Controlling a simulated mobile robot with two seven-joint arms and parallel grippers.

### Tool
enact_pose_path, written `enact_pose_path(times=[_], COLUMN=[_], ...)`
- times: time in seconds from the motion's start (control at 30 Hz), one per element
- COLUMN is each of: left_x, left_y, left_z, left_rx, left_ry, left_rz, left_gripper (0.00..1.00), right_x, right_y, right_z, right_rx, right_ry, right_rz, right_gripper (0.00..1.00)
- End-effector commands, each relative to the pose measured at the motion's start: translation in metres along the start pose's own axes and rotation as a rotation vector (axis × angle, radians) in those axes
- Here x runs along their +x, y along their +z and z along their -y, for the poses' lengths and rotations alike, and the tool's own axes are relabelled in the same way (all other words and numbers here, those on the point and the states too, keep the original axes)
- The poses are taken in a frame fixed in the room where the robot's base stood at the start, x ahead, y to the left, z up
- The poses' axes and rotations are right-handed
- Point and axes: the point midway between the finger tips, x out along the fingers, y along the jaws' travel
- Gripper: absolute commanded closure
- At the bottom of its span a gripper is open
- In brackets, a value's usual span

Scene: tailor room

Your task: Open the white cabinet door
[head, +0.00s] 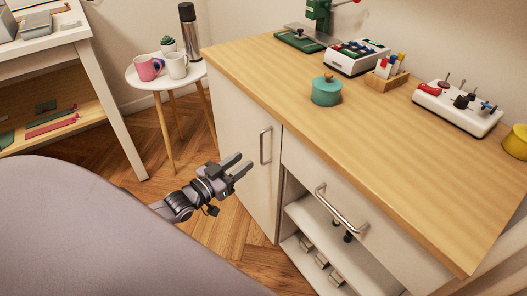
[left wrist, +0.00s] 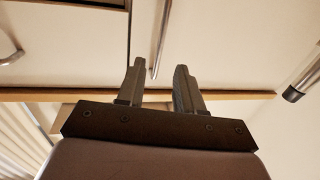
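The white cabinet door (head: 242,151) is closed at the left end of the wood-topped cabinet. Its upright silver bar handle (head: 265,146) is near the door's right edge. My left gripper (head: 241,166) is just left of the handle in the head view, with its two fingers apart and nothing between them. In the left wrist view the open fingers (left wrist: 158,85) point at the cabinet front, and the handle (left wrist: 161,38) shows beyond and between their tips. I cannot tell the exact gap to the handle.
Right of the door is a drawer with a silver handle (head: 340,208), above open shelves (head: 318,235). The wood top (head: 400,150) holds a teal pot (head: 326,91) and several tools. A round side table (head: 150,82) with mugs and a flask stands behind left. Wooden floor lies between.

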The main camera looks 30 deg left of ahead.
Motion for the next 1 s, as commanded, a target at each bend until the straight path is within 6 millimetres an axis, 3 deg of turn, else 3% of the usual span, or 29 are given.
enact_pose_path(times=[0.43, 0.9, 0.97, 1.0], left_x=[0.054, 0.064, 0.064, 0.064], left_y=[0.001, 0.0, 0.0, 0.0], left_z=[-0.001, -0.001, -0.001, -0.001], left_rx=[-0.002, -0.001, -0.001, -0.001], left_ry=[0.0, 0.001, 0.001, 0.001], left_rz=[-0.001, 0.001, 0.001, 0.001], left_gripper=[0.64, 0.64, 0.8, 0.93], right_x=[0.007, 0.007, 0.007, 0.007], right_y=[0.011, 0.015, 0.015, 0.015], right_z=[0.0, 0.001, 0.001, 0.001], right_rx=[0.0, 0.006, 0.006, 0.006], right_ry=[-0.001, -0.001, -0.001, -0.001], right_rz=[0.001, 0.007, 0.007, 0.007], right_gripper=[1.0, 1.0, 1.0, 1.0])
